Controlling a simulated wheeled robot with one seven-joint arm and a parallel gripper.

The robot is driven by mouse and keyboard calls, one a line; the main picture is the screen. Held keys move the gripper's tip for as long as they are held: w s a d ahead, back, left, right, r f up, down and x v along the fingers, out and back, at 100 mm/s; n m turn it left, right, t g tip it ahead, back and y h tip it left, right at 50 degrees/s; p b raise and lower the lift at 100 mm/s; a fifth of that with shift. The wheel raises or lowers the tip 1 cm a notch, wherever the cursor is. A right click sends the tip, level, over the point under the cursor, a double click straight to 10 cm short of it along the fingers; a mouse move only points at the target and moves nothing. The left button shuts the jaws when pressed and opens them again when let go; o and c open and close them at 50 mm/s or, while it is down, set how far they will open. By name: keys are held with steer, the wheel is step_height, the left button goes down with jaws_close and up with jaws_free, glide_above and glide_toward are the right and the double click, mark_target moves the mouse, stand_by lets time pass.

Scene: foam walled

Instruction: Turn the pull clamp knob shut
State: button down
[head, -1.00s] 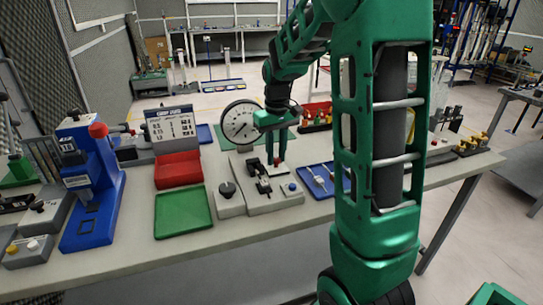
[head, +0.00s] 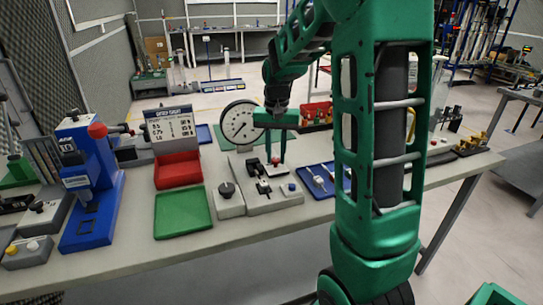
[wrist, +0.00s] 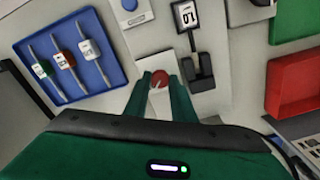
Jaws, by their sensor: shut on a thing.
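The small red knob (head: 275,160) stands at the back of a grey fixture plate (head: 268,205) on the workbench. My green gripper (head: 276,162) points down over the plate, one finger on each side of the knob. In the wrist view the round red knob (wrist: 160,78) sits between the two fingertips of my gripper (wrist: 161,82), which is shut on it. A pale marking shows on the knob's top. The fingers hide the knob's sides, and its contact with the plate is hard to see.
A round dial gauge (head: 240,122) stands just behind left of the gripper. A black rotary knob (head: 227,188) is left of the plate. A blue tray (head: 315,190) lies right; a green tray (head: 183,222) and red bin (head: 178,170) lie left.

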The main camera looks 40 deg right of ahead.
mark_target(274, 158)
steer(key=shift+w+a+r, duration=0.15)
steer(key=shift+w, duration=0.1)
steer(key=c, duration=1.5)
jaws_free()
steer(key=shift+s, duration=0.1)
step_height(274, 158, up, 11)
steer(key=shift+f, duration=0.2)
steer(key=s+a+f, duration=0.1)
steer(key=s+f, duration=0.2)
steer(key=s, duration=0.6)
steer(key=s+a+f+n, duration=0.1)
steer(key=s+f, duration=0.2)
steer(key=s, duration=0.7)
steer(key=s+a+f+n, duration=0.1)
steer(key=s+f, duration=0.2)
steer(key=s, duration=0.7)
steer(key=shift+a+f, duration=0.1)
steer(key=shift+a, duration=0.05)
